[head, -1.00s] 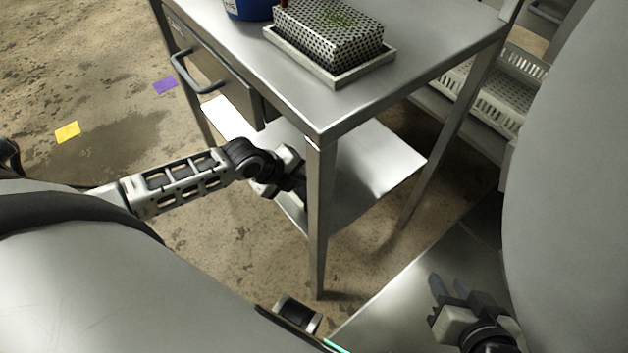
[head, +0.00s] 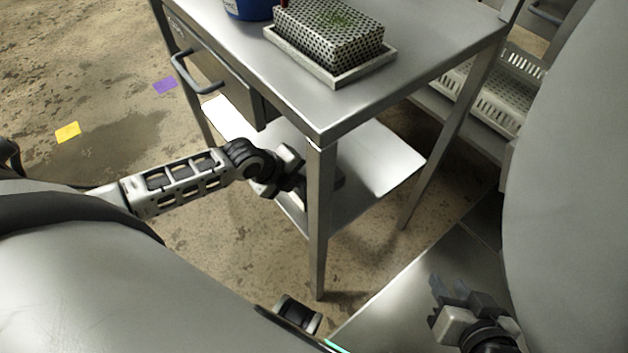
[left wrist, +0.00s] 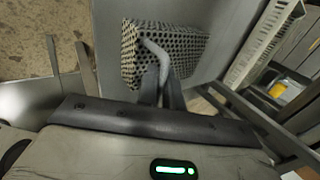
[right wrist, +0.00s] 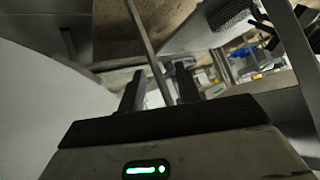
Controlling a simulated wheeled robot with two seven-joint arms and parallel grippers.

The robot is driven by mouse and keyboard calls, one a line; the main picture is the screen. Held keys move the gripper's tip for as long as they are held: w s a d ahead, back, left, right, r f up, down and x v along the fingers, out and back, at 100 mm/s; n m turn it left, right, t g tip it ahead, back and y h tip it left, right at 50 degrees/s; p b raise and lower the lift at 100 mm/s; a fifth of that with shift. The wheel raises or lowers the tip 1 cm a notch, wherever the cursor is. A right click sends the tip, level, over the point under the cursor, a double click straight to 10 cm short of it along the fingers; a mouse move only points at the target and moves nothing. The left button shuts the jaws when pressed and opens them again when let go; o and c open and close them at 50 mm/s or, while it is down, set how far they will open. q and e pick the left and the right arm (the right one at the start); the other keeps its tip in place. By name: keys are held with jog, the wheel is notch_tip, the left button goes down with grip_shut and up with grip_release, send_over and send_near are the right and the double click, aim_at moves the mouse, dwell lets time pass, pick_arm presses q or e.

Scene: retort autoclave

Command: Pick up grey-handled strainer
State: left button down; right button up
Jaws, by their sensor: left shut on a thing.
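My left gripper (head: 298,180) is low beside the steel table's near leg, below the tabletop, and part of it is hidden by that leg. In the left wrist view its fingers (left wrist: 162,88) are shut on a bent grey handle, which I take as that of the grey-handled strainer (left wrist: 168,68). A perforated metal body (left wrist: 190,45) shows just beyond the handle. In the head view a small dark shape shows right of the leg; I cannot tell if it is the strainer. My right gripper (head: 450,288) is open and empty; its spread fingers show in the right wrist view (right wrist: 158,90).
A perforated block (head: 330,30) sits in a shallow tray (head: 385,74) on the steel table (head: 440,50), beside a blue container (head: 248,8). A drawer handle (head: 197,72) juts out at left. The lower shelf (head: 385,165) looks bare. A white crate (head: 490,95) stands at right.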

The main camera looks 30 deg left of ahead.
pick_arm(q)
jog(key=shift+r, duration=0.15)
pick_arm(e)
jog(key=shift+r, duration=0.1)
